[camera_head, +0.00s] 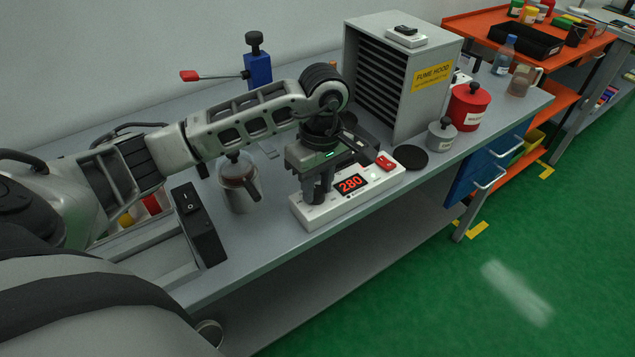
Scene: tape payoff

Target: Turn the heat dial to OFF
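A white heater unit (372,192) stands near the front edge of the grey bench, with a red lit display (350,184) reading 280 and a red rocker switch (386,163). My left gripper (317,195) points down over the left part of this unit, its dark fingers close to the top face. The heat dial is not visible; the fingers and gripper body cover that part of the unit. I cannot tell whether the fingers hold anything. My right gripper is not in view.
A glass jug (240,190) stands left of the unit, beside a black switch box (198,225). The fume hood (420,90) rises behind. A black disc (411,157), a grey weight-like pot (441,134) and a red canister (468,105) stand to the right.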

